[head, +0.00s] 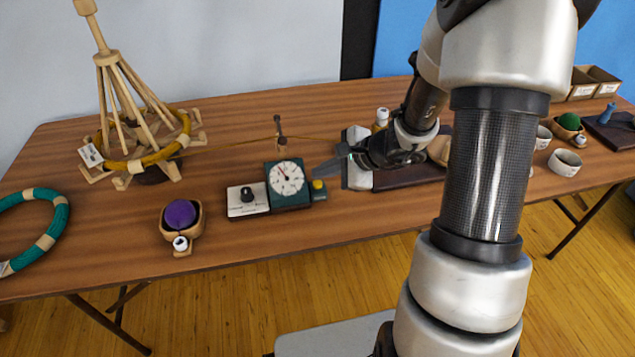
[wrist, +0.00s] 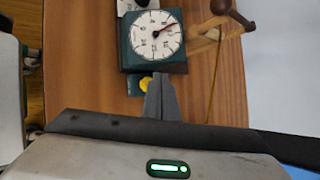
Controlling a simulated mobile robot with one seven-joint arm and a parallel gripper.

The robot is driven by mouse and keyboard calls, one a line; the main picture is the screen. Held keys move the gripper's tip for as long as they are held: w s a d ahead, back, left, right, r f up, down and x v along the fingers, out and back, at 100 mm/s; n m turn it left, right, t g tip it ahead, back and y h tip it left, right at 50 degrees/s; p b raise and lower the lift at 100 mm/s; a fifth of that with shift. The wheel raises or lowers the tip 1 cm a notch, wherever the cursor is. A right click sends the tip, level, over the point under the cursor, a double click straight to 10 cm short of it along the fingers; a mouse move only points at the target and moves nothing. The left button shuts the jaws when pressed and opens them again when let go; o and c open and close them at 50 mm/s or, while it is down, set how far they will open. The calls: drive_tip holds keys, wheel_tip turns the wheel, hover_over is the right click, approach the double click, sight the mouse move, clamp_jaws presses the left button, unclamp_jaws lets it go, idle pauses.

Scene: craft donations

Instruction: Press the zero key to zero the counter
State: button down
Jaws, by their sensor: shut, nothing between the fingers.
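The counter (head: 287,181) is a dark green box with a round white dial and red pointer, near the table's front edge. In the wrist view its dial face (wrist: 153,37) is close beyond my fingers. A yellow key (head: 318,184) sits on a small green block at the counter's right side; the wrist view shows this key (wrist: 145,84) partly hidden by my fingers. No label on it is readable. My gripper (head: 320,170) is shut and empty, with its tips beside and seemingly above the key. I cannot tell whether they touch it.
A white panel with a black knob (head: 247,196) adjoins the counter's left. A wooden bowl with a purple ball (head: 181,214) stands further left. A wooden winder (head: 112,70) with a yellow ring and a teal ring (head: 52,229) are at the left.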

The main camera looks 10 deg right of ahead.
drive_tip(key=shift+f, duration=0.15)
drive_tip(key=shift+f+b, duration=0.3)
drive_tip(key=shift+b, duration=0.4)
drive_tip(key=shift+f+b, duration=0.45)
drive_tip(key=shift+b, duration=0.1)
idle(0.3)
drive_tip(key=shift+r, duration=0.15)
idle(0.3)
drive_tip(key=shift+r+p, duration=0.55)
drive_tip(key=shift+r, duration=0.2)
wheel_tip(320, 180, up, 5)
drive_tip(key=p, duration=0.3)
drive_tip(key=shift+p, duration=0.3)
idle(0.4)
